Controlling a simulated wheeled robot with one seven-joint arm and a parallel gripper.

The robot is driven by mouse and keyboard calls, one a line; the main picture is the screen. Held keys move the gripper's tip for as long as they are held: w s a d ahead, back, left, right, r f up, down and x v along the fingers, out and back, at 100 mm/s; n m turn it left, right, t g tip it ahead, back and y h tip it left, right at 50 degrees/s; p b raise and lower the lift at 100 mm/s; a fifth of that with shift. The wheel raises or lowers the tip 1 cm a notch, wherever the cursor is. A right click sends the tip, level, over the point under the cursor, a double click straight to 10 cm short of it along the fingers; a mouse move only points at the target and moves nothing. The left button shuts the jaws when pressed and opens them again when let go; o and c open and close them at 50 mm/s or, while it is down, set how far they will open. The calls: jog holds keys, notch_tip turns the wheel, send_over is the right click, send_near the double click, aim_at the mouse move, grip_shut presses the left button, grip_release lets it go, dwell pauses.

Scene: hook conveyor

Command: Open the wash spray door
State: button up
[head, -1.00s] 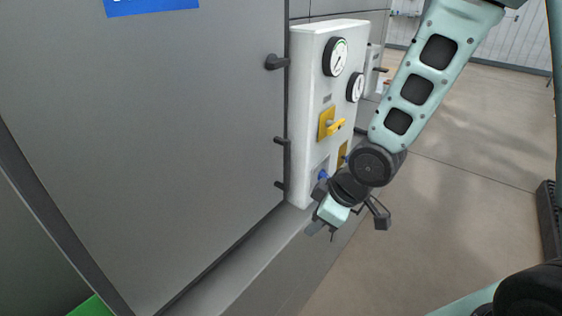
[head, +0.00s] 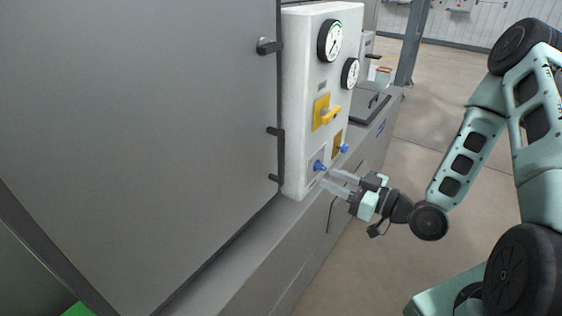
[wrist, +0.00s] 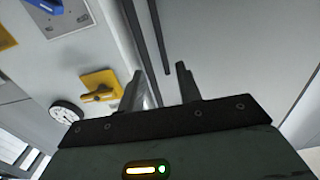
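A large grey door-like panel (head: 150,130) fills the left of the head view, with small black fittings (head: 268,47) along its right edge. A lower grey front (head: 300,270) carries a thin dark upright bar (head: 330,213). No label is readable, so I cannot tell which is the wash spray door. My gripper (head: 337,182) is open and empty, beside the white control box's lower end and above the bar. In the wrist view my gripper (wrist: 158,78) has its fingers apart, with a dark bar (wrist: 160,38) on the grey surface beyond them.
The white control box (head: 300,100) has two gauges (head: 331,39), a yellow handle (head: 328,114) and blue knobs (head: 319,166) close to my fingers. A grey ledge (head: 245,255) runs below it. Open floor (head: 420,80) lies to the right.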

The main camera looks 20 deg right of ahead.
aim_at(284, 160)
jog(key=p+x, duration=0.3)
jog(key=x, duration=1.1)
jog(key=shift+w+a, duration=0.15)
jog(key=shift+w+a+f+p, duration=0.1)
jog(key=shift+w+a+p, duration=0.25)
jog(key=shift+w, duration=0.15)
grip_shut()
